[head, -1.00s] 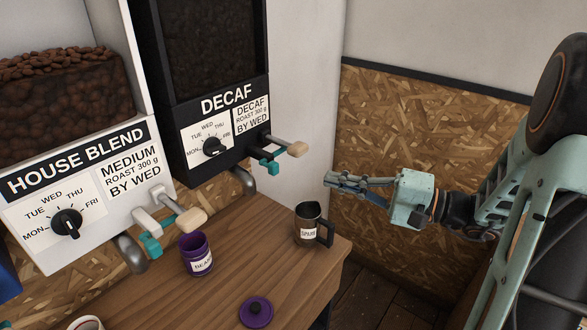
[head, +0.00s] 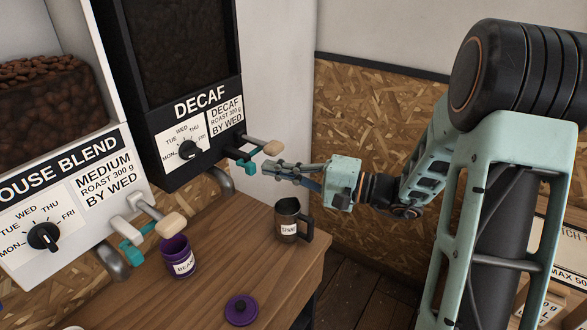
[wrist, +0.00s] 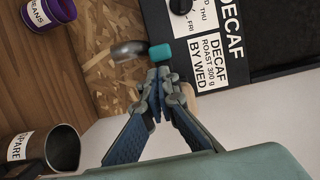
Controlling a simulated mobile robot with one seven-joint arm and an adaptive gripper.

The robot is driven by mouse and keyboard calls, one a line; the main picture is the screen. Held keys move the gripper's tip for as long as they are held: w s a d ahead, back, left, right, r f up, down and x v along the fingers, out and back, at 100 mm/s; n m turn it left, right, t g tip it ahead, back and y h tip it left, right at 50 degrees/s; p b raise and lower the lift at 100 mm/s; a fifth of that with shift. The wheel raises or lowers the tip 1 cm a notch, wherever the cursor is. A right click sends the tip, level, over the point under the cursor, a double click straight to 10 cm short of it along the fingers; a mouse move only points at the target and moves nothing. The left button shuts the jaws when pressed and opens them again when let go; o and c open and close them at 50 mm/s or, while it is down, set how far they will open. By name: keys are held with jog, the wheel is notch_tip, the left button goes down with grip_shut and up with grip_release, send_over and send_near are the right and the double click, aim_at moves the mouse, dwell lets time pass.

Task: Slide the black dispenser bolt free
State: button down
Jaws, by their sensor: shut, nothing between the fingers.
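The black DECAF dispenser (head: 200,165) stands at the back centre, and its panel is at the upper right of the wrist view (wrist: 262,68). Its teal bolt end (head: 246,165) sticks out below the lever with the tan knob (head: 273,148). The teal bolt end shows in the wrist view (wrist: 161,51) just ahead of my fingertips, and a small gap seems to remain. My gripper (head: 267,170) is shut and empty, just right of the bolt and below the knob. The fingers partly hide the knob in the wrist view.
The wooden counter (head: 215,255) holds a dark SPARE jug (head: 287,222) below my gripper, a purple BEANS canister (head: 178,258) and its purple lid (head: 241,309). A white HOUSE BLEND dispenser (head: 75,240) with a similar teal bolt (head: 131,254) stands at left.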

jog(key=shift+w+a, duration=0.3)
jog(key=shift+a, duration=0.25)
jog(key=shift+s+a+b, duration=0.5)
jog(key=shift+s+a, duration=0.15)
jog(key=shift+s, duration=0.15)
jog(key=shift+s+a+b, duration=0.45)
jog(key=shift+s+a, duration=0.15)
jog(key=shift+s, duration=0.2)
